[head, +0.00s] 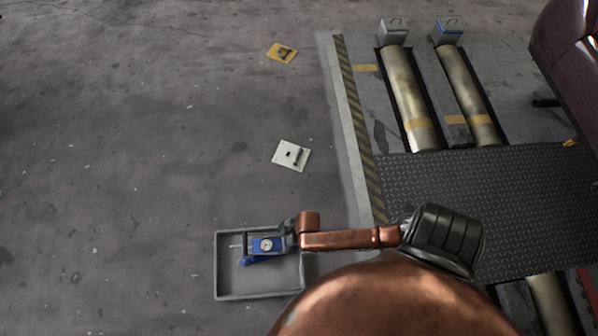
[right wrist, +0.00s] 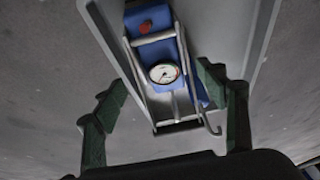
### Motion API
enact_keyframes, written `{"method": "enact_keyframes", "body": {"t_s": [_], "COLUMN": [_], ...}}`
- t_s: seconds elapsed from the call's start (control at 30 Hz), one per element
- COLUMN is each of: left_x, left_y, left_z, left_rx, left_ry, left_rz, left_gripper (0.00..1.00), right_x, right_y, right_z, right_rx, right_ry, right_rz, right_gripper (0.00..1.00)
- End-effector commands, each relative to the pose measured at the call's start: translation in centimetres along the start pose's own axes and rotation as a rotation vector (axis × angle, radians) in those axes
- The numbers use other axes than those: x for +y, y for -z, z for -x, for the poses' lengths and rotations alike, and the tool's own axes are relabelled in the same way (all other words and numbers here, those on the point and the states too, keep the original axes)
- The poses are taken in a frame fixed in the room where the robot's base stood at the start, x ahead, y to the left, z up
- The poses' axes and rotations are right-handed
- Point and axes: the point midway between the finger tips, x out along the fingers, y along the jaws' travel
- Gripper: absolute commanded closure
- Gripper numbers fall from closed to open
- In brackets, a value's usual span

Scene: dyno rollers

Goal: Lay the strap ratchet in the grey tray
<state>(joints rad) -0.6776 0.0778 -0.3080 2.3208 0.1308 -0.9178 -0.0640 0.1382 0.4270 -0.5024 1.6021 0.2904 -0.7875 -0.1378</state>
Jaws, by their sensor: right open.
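The strap ratchet, a blue body with a round white gauge, metal bars and a hook, is inside the outline of the grey tray (head: 258,294) in the head view (head: 264,246). In the right wrist view the strap ratchet (right wrist: 138,22) is large, with the tray wall (right wrist: 262,35) behind it. My right gripper (head: 282,242) is open at the tray's right side, its green-padded fingers (right wrist: 162,85) on either side of the ratchet's near end. I cannot tell whether they touch it. My left gripper is not in view.
A white plate (head: 291,155) and a yellow plate (head: 282,53) lie on the floor beyond the tray. The roller platform with its striped edge (head: 360,130) stands to the right. The floor left of the tray is clear.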

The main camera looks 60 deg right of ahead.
Motion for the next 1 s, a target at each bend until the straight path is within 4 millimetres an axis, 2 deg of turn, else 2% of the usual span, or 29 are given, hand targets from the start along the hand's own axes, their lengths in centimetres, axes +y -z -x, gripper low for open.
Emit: {"method": "enact_keyframes", "body": {"t_s": [0.17, 0.23, 0.37, 0.47, 0.5, 0.6, 0.7, 0.8, 0.9, 1.0], "left_x": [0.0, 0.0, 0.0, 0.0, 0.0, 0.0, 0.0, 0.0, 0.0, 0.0], "left_y": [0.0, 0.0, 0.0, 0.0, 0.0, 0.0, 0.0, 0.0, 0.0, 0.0], "left_z": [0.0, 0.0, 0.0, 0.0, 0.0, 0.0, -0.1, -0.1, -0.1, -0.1], "left_rx": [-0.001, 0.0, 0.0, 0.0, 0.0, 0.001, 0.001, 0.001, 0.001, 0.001], "left_ry": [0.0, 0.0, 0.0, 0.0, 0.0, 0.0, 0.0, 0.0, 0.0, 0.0], "left_rz": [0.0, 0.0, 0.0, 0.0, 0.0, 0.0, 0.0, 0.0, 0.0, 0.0], "left_gripper": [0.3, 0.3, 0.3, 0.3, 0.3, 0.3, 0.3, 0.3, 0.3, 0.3], "right_x": [-0.1, -0.8, -5.0, -9.5, -11.0, -13.7, -14.9, -15.2, -15.1, -15.1], "right_y": [-0.1, -0.3, -1.8, -3.4, -4.0, -5.5, -7.2, -8.7, -9.8, -10.3], "right_z": [0.0, 0.2, 1.8, 4.7, 6.2, 10.4, 14.5, 18.0, 20.4, 21.6], "right_rx": [0.0, 0.001, 0.015, 0.03, 0.037, 0.047, 0.047, 0.042, 0.035, 0.03], "right_ry": [0.001, 0.008, 0.044, 0.074, 0.08, 0.078, 0.055, 0.022, -0.005, -0.02], "right_rz": [-0.001, -0.01, -0.074, -0.168, -0.213, -0.328, -0.434, -0.516, -0.57, -0.596], "right_gripper": [0.34, 0.34, 0.34, 0.34, 0.34, 0.34, 0.34, 0.34, 0.34, 0.34]}}
